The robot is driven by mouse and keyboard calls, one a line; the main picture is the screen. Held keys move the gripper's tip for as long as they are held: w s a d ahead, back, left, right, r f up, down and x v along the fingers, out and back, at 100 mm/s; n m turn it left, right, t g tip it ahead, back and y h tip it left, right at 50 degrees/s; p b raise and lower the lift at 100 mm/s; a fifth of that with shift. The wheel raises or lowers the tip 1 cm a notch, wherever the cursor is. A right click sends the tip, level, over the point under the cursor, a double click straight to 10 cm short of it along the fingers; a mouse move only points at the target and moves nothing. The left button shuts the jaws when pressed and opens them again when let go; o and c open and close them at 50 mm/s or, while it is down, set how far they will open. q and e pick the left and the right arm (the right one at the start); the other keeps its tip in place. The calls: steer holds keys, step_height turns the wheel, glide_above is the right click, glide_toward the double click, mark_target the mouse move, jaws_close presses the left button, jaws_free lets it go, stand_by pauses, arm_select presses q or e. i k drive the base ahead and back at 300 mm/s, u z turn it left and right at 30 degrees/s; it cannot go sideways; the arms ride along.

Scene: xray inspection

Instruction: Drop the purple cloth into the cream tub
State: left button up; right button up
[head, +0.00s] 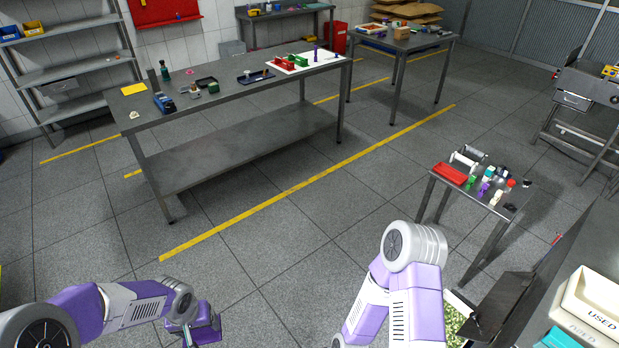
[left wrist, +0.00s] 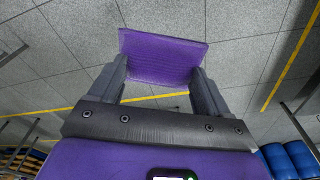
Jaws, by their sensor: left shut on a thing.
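The purple cloth (left wrist: 160,57) looks like a flat, thin panel in the left wrist view. My left gripper (left wrist: 158,78) is shut on it, with a finger at each side edge, and holds it above the floor. In the head view my left gripper (head: 196,326) is low at the left of centre, partly cut by the bottom edge. The cream tub (head: 574,301), marked USED, stands at the lower right, far from my left gripper. My right arm rises at the bottom centre, and its gripper is not in view.
A teal item (head: 560,338) lies beside the tub. A small table (head: 505,211) with a red tray (head: 450,174) and several small objects stands right of centre. A long steel bench (head: 225,97) stands at the back left. The floor between is open, with yellow lines.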

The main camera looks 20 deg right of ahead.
mark_target(591, 304)
steer(key=i, duration=0.75)
steer(key=z, duration=3.8)
